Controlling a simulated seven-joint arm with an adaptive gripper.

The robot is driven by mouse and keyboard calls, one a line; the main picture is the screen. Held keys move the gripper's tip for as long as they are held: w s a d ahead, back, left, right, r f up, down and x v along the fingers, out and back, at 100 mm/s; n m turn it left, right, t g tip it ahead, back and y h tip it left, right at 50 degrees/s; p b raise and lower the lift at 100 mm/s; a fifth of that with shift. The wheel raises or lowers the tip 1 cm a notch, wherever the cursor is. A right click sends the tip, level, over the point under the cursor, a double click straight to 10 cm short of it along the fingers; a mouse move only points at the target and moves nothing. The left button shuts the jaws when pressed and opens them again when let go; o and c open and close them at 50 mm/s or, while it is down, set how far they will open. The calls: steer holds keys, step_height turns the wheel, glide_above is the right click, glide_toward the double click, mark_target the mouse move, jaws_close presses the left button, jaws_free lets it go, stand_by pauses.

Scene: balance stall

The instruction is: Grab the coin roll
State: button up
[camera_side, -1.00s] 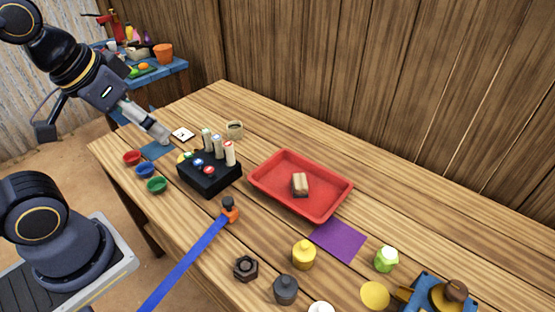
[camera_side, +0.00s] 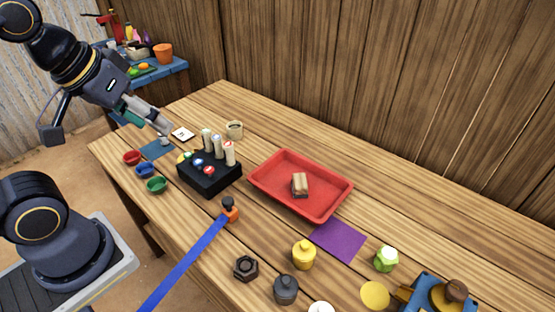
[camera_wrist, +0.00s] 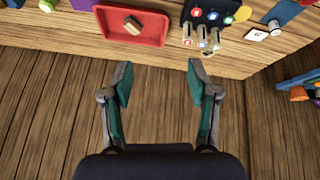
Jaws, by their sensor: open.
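A small tan-and-brown piece (camera_side: 300,184) lies in the red tray (camera_side: 262,187); it may be the coin roll, but its shape is too small to be sure. In the wrist view the same piece (camera_wrist: 132,25) is near the top, in the red tray (camera_wrist: 150,37). My gripper (camera_side: 162,127) is open and empty above the table's far-left end, well left of the tray. Its spread fingers (camera_wrist: 160,76) show in the wrist view.
Small bowls (camera_side: 145,171) line the left edge. A plank wall runs behind; bare wood lies behind the tray.

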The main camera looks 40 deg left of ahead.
steer(key=w+r+n+t+h, duration=0.1)
steer(key=w+r+n, duration=0.5)
steer(key=n, duration=0.5)
steer(key=w+a+f+n, duration=0.3)
steer(key=w+a+n, duration=0.9)
steer(key=a+n, duration=0.2)
steer(key=a+f+n+y, duration=0.1)
steer(key=a+f+n, duration=0.4)
steer(key=a, duration=0.4)
steer(key=a+f+n+y, duration=0.1)
steer(key=a+f+n, duration=0.35)
steer(key=a, duration=0.45)
steer(key=s+a+f+n+g, duration=0.2)
steer(key=s+a+f+g, duration=0.1)
steer(key=s+a+f, duration=0.6)
glide_above(164, 139)
steer(key=s+a, duration=0.1)
steer(key=s, duration=0.1)
step_height(164, 139, down, 10)
steer(key=f, duration=0.1)
steer(key=shift+t, duration=0.3)
steer(key=shift+x, duration=2.9)
steer(key=shift+w+r, duration=0.1)
steer(key=shift+w, duration=0.05)
steer(key=shift+c, duration=0.4)
jaws_close()
